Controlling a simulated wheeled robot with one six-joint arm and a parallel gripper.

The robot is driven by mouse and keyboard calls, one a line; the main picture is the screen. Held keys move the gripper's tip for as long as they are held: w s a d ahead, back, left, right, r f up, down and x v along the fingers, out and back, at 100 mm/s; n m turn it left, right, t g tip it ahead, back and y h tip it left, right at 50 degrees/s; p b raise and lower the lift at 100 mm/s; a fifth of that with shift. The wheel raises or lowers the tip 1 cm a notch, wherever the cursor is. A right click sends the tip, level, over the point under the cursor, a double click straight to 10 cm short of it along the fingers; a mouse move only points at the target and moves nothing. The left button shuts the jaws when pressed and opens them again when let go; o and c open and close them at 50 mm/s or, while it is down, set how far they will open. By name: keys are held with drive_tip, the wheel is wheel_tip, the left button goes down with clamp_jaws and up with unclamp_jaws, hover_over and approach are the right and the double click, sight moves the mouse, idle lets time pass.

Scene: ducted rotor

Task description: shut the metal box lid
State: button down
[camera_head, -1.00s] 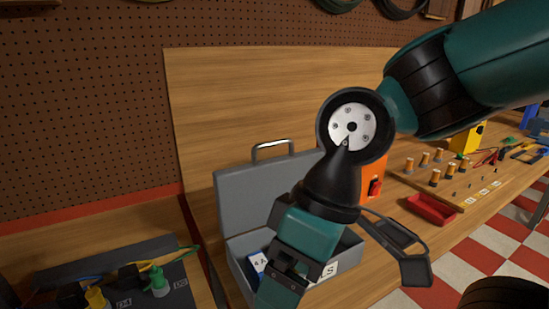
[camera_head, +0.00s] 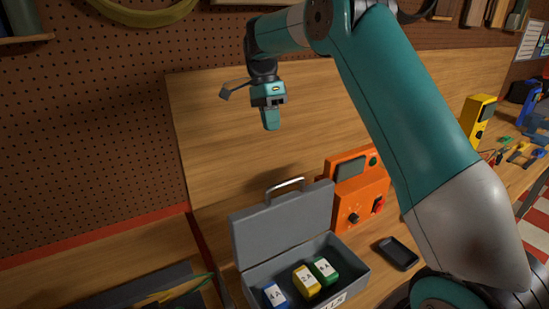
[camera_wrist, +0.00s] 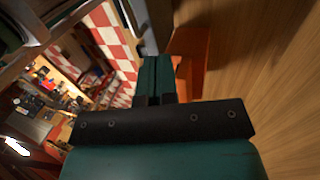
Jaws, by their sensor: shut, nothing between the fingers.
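The grey metal box (camera_head: 355,279) stands on the bench at the lower middle of the head view. Its lid (camera_head: 284,225) is up, leaning back, with a metal handle (camera_head: 285,186) on its top edge. A blue block (camera_head: 274,295), a yellow block (camera_head: 306,281) and a green block (camera_head: 324,270) lie inside. My gripper (camera_head: 271,126) is shut and empty, in the air above the lid and in front of the wooden back panel.
An orange device (camera_head: 360,192) stands right behind the box. A dark tray (camera_head: 398,252) lies right of the box. A yellow device (camera_head: 478,117) and tools are farther right. The wooden panel (camera_head: 215,130) is behind the gripper. My arm crosses the right side.

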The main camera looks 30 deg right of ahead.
drive_tip(key=s+a+f+b, duration=0.2)
drive_tip(key=s+f+b, duration=0.2)
drive_tip(key=f, duration=0.6)
drive_tip(key=shift+s, duration=1.35)
